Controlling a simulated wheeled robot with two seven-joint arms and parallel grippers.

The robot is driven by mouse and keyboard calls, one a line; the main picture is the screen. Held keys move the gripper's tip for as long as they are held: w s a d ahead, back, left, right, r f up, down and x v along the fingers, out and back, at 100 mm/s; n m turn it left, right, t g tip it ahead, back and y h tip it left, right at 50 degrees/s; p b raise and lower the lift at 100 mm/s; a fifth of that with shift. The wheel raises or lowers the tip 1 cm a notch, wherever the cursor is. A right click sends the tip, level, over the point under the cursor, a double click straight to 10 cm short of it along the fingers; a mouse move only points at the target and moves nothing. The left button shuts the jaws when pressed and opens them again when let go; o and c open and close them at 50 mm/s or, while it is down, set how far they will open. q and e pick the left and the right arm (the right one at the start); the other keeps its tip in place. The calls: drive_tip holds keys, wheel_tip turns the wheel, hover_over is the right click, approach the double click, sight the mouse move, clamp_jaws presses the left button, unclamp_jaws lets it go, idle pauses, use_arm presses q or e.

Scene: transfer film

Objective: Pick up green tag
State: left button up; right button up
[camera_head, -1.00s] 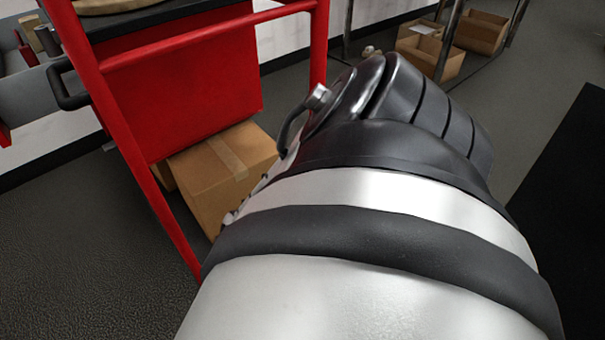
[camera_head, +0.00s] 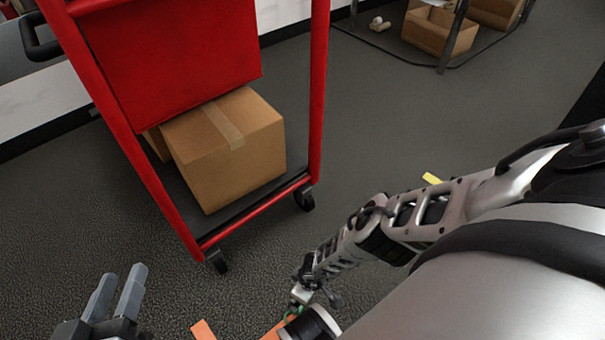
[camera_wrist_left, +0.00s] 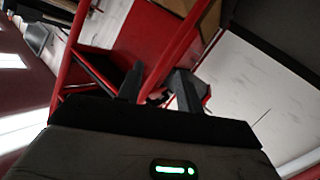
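No green tag can be made out for certain. A small green bit (camera_head: 294,313) shows at the bottom of the head view, partly hidden, and I cannot tell what it is. My left gripper (camera_head: 123,274) is at the bottom left of the head view, in front of the red cart and apart from it. Its two grey fingers stand apart with nothing between them. In the left wrist view the fingers (camera_wrist_left: 160,78) also show a gap, with red framework beyond. My right gripper cannot be made out.
A red wheeled cart (camera_head: 165,65) stands at the left, with a cardboard box (camera_head: 228,155) on its lower shelf. Open cardboard boxes (camera_head: 440,35) sit on a rack at the back right. Orange pieces (camera_head: 203,331) show at the bottom edge.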

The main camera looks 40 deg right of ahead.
drive_tip(key=f+b, duration=0.1)
drive_tip(key=f, duration=0.1)
drive_tip(key=f+b, duration=0.1)
drive_tip(key=f, duration=0.1)
drive_tip(key=shift+w+b, duration=0.25)
drive_tip(key=shift+b, duration=0.1)
drive_tip(key=shift+w+f+b, duration=0.1)
drive_tip(key=shift+f+b, duration=0.65)
drive_tip(key=shift+b, duration=0.05)
drive_tip(key=shift+a+f, duration=0.1)
drive_tip(key=shift+f, duration=0.05)
drive_tip(key=shift+f+b, duration=0.3)
drive_tip(key=shift+b, duration=0.15)
wheel_tip(320, 180, down, 2)
drive_tip(key=shift+a+f+b, duration=0.1)
drive_tip(key=shift+f+b, duration=0.05)
drive_tip(key=shift+b, duration=0.9)
wheel_tip(320, 180, down, 2)
drive_tip(key=shift+w+b, duration=0.1)
drive_tip(key=shift+b, duration=0.9)
use_arm(q)
wheel_tip(320, 180, up, 12)
drive_tip(key=m+t+h, duration=0.5)
drive_tip(key=m+h, duration=0.4)
drive_tip(key=shift+w+d+m, duration=0.15)
drive_tip(key=shift+w+m, duration=0.25)
use_arm(e)
drive_tip(key=c, duration=1.2)
